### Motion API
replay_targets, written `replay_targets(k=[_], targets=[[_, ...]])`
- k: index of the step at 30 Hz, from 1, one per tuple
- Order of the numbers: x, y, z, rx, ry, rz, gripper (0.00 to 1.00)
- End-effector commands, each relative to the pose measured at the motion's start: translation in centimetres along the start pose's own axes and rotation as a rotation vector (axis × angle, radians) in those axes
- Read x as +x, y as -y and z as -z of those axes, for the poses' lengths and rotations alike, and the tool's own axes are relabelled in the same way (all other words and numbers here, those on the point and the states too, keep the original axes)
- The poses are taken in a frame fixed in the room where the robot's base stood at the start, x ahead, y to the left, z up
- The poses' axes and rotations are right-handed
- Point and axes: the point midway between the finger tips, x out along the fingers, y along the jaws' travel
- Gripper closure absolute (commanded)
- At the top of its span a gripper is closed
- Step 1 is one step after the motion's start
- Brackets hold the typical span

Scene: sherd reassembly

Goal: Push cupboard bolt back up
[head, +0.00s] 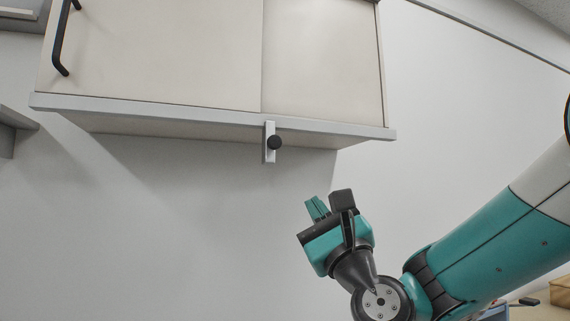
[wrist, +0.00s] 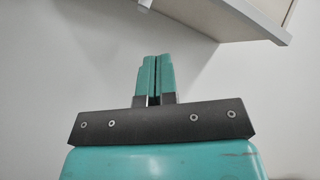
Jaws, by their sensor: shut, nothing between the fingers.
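The cupboard (head: 180,62) hangs on the wall, with its light-coloured doors closed over a grey bottom edge. The bolt (head: 269,152) is a pale upright plate hanging below that edge, with a round black knob (head: 275,142) on it. My gripper (head: 318,207) is below and to the right of the bolt, apart from it, pointing up. In the wrist view my gripper's teal fingers (wrist: 155,76) are shut together with nothing between them. The cupboard's underside corner (wrist: 255,18) shows at the top right there, and a small pale piece, perhaps the bolt, shows at the top.
A black handle (head: 62,45) is on the cupboard's left door. A grey shelf end (head: 12,122) juts in at the far left. A brown box (head: 560,290) lies at the lower right. The space between my gripper and the bolt looks clear.

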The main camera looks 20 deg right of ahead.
Motion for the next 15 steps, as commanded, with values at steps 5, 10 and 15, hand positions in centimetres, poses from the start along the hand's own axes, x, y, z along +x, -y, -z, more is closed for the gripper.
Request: replay_targets(k=[5, 10, 15], targets=[[1.2, 0.1, -0.2, -0.001, 0.0, -0.002, 1.0], [4.3, 0.3, -0.5, -0.001, -0.001, -0.002, 1.0], [7.6, 0.3, -0.5, -0.001, -0.001, -0.003, 1.0]])
